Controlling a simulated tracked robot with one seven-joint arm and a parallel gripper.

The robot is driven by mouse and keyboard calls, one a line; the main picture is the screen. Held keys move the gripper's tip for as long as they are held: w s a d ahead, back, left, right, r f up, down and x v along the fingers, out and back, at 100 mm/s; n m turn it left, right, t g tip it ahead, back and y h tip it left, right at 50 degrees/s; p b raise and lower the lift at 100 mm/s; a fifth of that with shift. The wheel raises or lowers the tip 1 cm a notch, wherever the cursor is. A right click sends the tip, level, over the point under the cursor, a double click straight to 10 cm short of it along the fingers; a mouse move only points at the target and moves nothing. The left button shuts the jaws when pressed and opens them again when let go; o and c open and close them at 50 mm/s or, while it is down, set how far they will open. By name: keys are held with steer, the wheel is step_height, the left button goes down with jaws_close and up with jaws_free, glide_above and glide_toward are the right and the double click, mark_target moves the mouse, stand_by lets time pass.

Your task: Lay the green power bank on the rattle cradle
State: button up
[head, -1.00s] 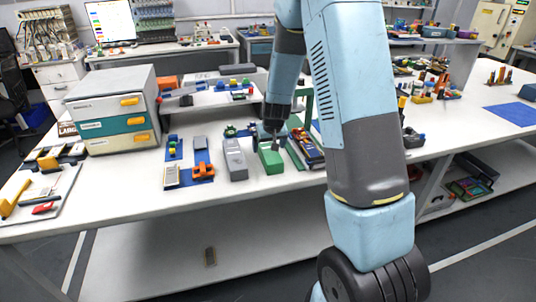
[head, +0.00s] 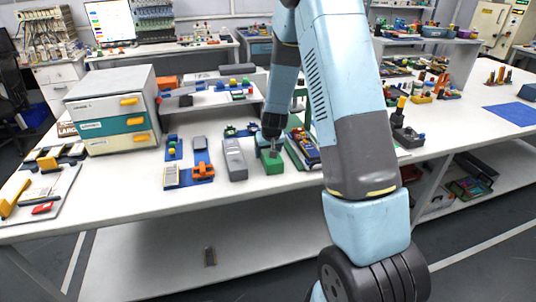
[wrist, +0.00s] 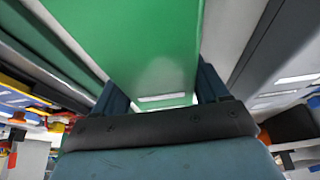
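The green power bank (head: 273,166) lies on the white table, right of a grey device. My gripper (head: 271,148) is down over it and hides part of its top. In the wrist view the green power bank (wrist: 150,50) runs between the two fingers of my gripper (wrist: 163,92), one on each side. I see no clear gap there, but cannot tell whether the fingers press on it. I cannot say for certain which thing is the rattle cradle; an orange holder (head: 203,170) on a blue base stands to the left.
The grey device (head: 235,160) stands close left of the power bank. A tray with coloured parts (head: 305,150) is close on its right. A drawer cabinet (head: 112,112) stands at the left and a raised shelf (head: 215,100) behind. The table's front strip is clear.

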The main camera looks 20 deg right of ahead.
steer(key=c, duration=0.7)
steer(key=shift+c, duration=0.7)
steer(key=shift+r, duration=0.15)
